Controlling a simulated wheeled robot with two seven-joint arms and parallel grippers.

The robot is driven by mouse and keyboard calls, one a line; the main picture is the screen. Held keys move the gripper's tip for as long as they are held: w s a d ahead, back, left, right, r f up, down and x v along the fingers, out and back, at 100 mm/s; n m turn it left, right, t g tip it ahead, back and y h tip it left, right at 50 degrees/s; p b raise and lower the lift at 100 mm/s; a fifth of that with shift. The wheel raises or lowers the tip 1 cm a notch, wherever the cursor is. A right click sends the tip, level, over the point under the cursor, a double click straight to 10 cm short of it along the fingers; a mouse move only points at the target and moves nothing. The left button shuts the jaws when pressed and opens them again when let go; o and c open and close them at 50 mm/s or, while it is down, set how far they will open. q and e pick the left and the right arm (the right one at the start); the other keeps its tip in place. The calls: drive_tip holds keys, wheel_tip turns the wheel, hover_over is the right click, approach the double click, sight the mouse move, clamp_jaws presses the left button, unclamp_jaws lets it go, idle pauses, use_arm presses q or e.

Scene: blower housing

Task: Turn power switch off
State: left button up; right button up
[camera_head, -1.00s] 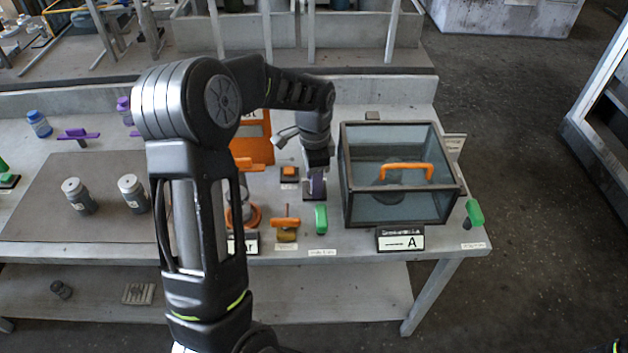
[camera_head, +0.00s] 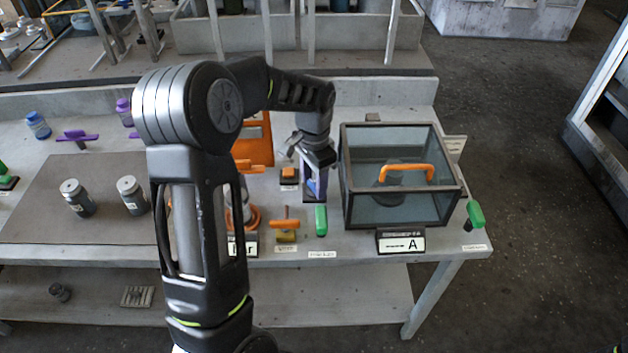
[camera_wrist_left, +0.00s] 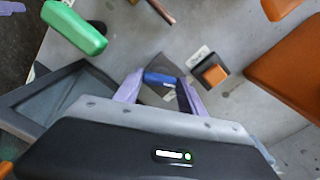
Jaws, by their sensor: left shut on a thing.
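The power switch has a blue lever (camera_wrist_left: 160,79) on a dark base plate (camera_wrist_left: 172,64) on the workbench. In the left wrist view the lever lies between the two pale purple fingers of my left gripper (camera_wrist_left: 157,91), which is shut on it. In the head view my left gripper (camera_head: 315,178) reaches down to the switch just left of the glass case, with the wrist tilted. The fingers and wrist hide most of the switch there. My right gripper is not in view.
A glass case (camera_head: 362,207) with an orange handle stands close right of my left gripper. An orange button (camera_head: 289,173) on a black base is close left. A green handle (camera_head: 321,221) and an orange valve handle (camera_head: 285,224) are nearer the bench front.

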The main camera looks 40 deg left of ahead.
sight(314, 185)
use_arm(q)
drive_tip(key=o, duration=1.4)
drive_tip(key=shift+c, duration=0.2)
wheel_tip(314, 185, up, 8)
drive_tip(key=shift+f, duration=0.1)
